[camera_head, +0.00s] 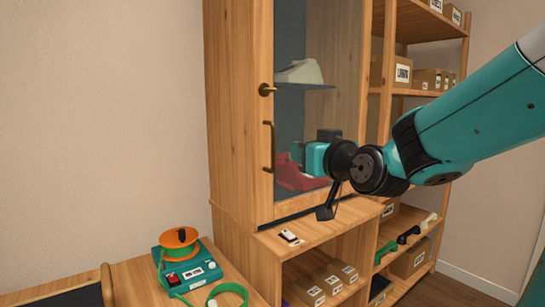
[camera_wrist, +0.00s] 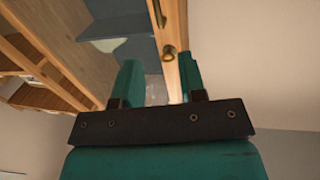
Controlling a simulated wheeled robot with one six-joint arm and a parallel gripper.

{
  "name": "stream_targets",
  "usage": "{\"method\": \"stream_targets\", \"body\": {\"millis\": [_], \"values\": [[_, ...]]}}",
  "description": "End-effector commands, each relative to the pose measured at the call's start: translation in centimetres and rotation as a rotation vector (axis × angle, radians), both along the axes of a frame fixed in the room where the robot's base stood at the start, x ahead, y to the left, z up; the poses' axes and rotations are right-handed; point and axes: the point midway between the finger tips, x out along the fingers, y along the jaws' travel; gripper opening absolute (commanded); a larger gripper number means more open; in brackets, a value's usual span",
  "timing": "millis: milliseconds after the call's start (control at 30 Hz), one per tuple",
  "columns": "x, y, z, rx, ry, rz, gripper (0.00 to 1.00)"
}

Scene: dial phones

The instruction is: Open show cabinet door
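The show cabinet (camera_head: 232,120) is a tall wooden case with a glass door (camera_head: 345,90). The door looks shut. A vertical brass handle (camera_head: 268,147) is on the door's left frame, with a round brass knob (camera_head: 267,90) above it. My gripper (camera_head: 297,153) is in front of the glass, right of the handle and apart from it. In the wrist view, which looks upside down, the gripper (camera_wrist: 157,75) has its two teal fingers spread with nothing held. The knob (camera_wrist: 168,52) and part of the handle (camera_wrist: 158,12) show beyond the fingertips.
A pale phone (camera_head: 300,72) and a red phone (camera_head: 300,178) are behind the glass. A ledge below the door holds a small item (camera_head: 290,237). A teal device with an orange reel (camera_head: 180,243) stands at lower left. Shelves with boxes (camera_head: 403,70) stand at right.

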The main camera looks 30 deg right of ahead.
Motion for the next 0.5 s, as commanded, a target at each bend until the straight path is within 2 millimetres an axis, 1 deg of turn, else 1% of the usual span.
{"method": "stream_targets", "body": {"millis": [33,100,167,300,500], "values": [[0.1,-0.4,0.1,-0.004,-0.012,-0.012,0.38],[0.5,-0.6,0.5,-0.006,-0.017,-0.015,0.38],[1.1,-0.7,0.6,-0.005,-0.015,-0.014,0.38],[3.1,-0.8,0.7,-0.003,-0.012,-0.011,0.38],[4.5,-0.8,0.9,-0.009,-0.009,0.008,0.38]]}}
